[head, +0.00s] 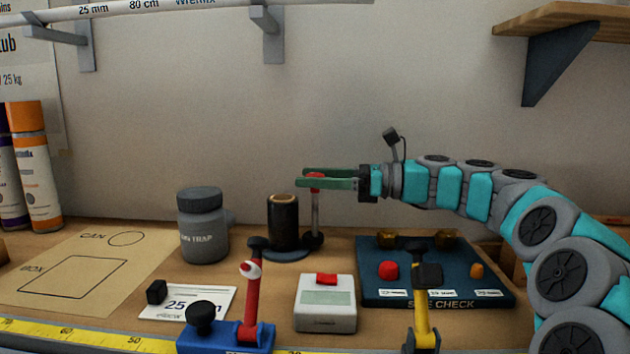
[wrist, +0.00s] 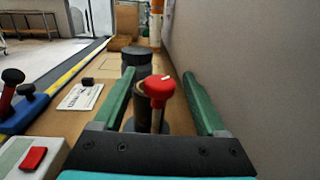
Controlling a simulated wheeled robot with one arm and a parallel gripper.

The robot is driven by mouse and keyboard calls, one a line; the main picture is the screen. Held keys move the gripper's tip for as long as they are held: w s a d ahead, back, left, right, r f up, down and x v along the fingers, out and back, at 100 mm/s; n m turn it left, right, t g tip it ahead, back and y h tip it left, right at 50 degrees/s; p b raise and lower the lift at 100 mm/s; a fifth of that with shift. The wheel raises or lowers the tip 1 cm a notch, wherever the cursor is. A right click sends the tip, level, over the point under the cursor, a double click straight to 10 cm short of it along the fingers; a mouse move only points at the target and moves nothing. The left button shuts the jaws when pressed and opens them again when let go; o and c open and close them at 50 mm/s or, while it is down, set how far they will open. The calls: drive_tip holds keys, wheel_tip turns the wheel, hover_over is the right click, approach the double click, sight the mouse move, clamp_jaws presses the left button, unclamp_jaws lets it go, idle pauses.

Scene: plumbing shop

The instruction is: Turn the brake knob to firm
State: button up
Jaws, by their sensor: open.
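A red knob (head: 316,176) sits on top of a grey upright post beside a dark spool (head: 284,222) on a round base; I take it as the brake knob. In the wrist view the red knob (wrist: 158,92) shows a small white mark on its top, towards the far right. No "firm" marking is readable. My gripper (head: 301,177) reaches in level from the right, its two green fingers open. In the wrist view the fingers (wrist: 157,72) stand on either side of the knob, with gaps showing. The spool (wrist: 140,98) is partly hidden behind the knob.
A grey jar (head: 203,226) stands left of the spool. In front are a blue clamp with a red lever (head: 251,310), a white box with a red button (head: 325,305), a yellow-handled clamp (head: 423,315) and a dark size-check board (head: 440,299). The wall is close behind.

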wheel_tip(320, 180, up, 3)
drive_tip(key=shift+f, duration=0.2)
drive_tip(key=shift+s+r, duration=0.15)
drive_tip(key=shift+r, duration=0.1)
drive_tip(key=s+d+r+b, duration=0.1)
drive_tip(key=s+d, duration=0.3)
drive_tip(key=s, duration=1.1)
drive_tip(key=shift+d+r, duration=0.15)
drive_tip(key=shift+d, duration=0.05)
